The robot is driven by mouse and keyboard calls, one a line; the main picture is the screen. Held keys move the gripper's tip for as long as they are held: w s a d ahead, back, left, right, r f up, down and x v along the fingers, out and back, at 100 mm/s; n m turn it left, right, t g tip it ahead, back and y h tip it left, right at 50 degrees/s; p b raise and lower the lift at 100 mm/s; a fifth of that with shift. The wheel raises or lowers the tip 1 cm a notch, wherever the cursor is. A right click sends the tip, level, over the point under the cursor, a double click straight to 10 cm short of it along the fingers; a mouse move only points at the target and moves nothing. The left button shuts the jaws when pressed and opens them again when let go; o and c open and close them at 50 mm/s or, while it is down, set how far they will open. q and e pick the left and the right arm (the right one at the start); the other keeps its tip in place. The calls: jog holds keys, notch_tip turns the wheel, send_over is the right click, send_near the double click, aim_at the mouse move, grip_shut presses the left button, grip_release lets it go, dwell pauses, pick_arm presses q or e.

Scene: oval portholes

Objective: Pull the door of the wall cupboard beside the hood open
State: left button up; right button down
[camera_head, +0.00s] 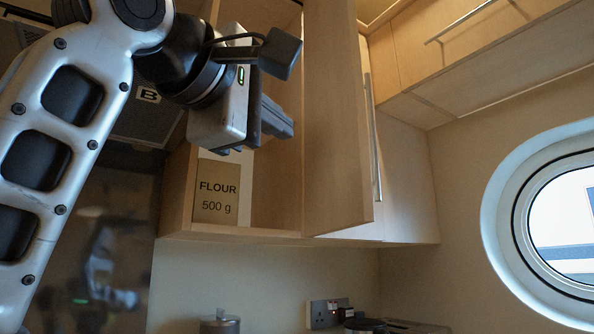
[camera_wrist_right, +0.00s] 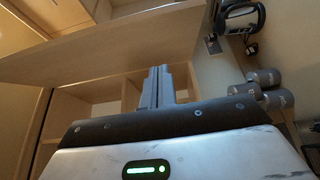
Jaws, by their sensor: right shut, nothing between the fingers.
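The wooden wall cupboard (camera_head: 270,234) has its door (camera_head: 335,130) standing open, swung out toward me. A vertical bar handle (camera_head: 376,150) shows just beyond the door's right edge. My right gripper (camera_head: 284,124) is shut and empty, in front of the cupboard opening on the inner side of the door; its fingers overlap the door's near side in the picture, and I cannot tell whether they touch it. In the wrist view the closed fingers (camera_wrist_right: 158,84) point toward the open shelves (camera_wrist_right: 100,105). My left gripper is not in view.
A card marked FLOUR 500 g (camera_head: 217,192) is at the cupboard's lower left. More cupboards (camera_head: 470,60) run above right. An oval porthole (camera_head: 500,215) is at right; a socket (camera_head: 325,314) is below.

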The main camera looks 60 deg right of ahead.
jog(key=p, duration=0.1)
send_near(355, 160)
jog(key=w+d, duration=0.3)
jog(key=d, duration=0.1)
jog(key=s+d, duration=0.2)
jog(key=s, duration=0.1)
